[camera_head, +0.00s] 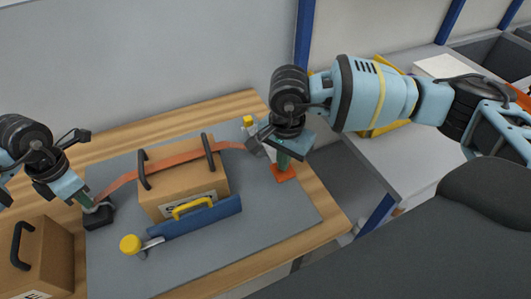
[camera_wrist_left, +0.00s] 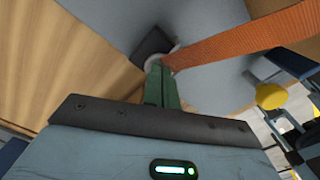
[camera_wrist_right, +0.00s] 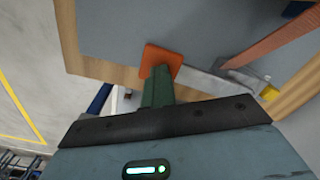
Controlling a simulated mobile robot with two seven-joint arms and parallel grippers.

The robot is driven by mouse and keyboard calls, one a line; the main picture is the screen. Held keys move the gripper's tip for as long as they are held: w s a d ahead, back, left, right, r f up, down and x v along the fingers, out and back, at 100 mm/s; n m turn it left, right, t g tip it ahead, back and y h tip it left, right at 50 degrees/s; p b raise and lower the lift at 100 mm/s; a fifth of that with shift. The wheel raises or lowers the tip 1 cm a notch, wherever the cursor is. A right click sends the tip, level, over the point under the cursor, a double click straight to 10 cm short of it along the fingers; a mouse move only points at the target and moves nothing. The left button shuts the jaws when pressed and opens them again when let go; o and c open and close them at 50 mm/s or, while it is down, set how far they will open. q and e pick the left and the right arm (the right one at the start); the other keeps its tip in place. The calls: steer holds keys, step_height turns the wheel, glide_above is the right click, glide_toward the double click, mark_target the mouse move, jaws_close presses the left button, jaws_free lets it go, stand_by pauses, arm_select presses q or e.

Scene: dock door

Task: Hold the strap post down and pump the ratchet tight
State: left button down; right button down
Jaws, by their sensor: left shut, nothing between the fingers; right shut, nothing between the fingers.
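An orange strap (camera_head: 185,159) runs over a brown box (camera_head: 182,190) with two black handles. Its left end meets a dark block with a grey ring (camera_head: 98,218), which looks like the strap post. Its right end meets a grey metal ratchet part (camera_head: 256,141) with a yellow tip (camera_head: 248,121), partly hidden by my right gripper. My left gripper (camera_head: 86,202) is shut and empty, its green fingertips at the post's ring in the left wrist view (camera_wrist_left: 160,72); contact is unclear. My right gripper (camera_head: 283,161) is shut and empty, its tips over an orange square (camera_wrist_right: 163,60), beside the ratchet.
A blue bar (camera_head: 200,219) with a yellow handle lies in front of the box, near a yellow knob (camera_head: 130,244) on a grey lever. Another brown box (camera_head: 45,258) stands at the lower left. The grey mat (camera_head: 270,228) is clear at the front right.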

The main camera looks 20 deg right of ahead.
steer(key=shift+r, duration=1.95)
steer(key=shift+f, duration=2.45)
steer(key=shift+r, duration=0.1)
steer(key=shift+r, duration=2.6)
steer(key=shift+f, duration=2.7)
steer(key=shift+r, duration=2.9)
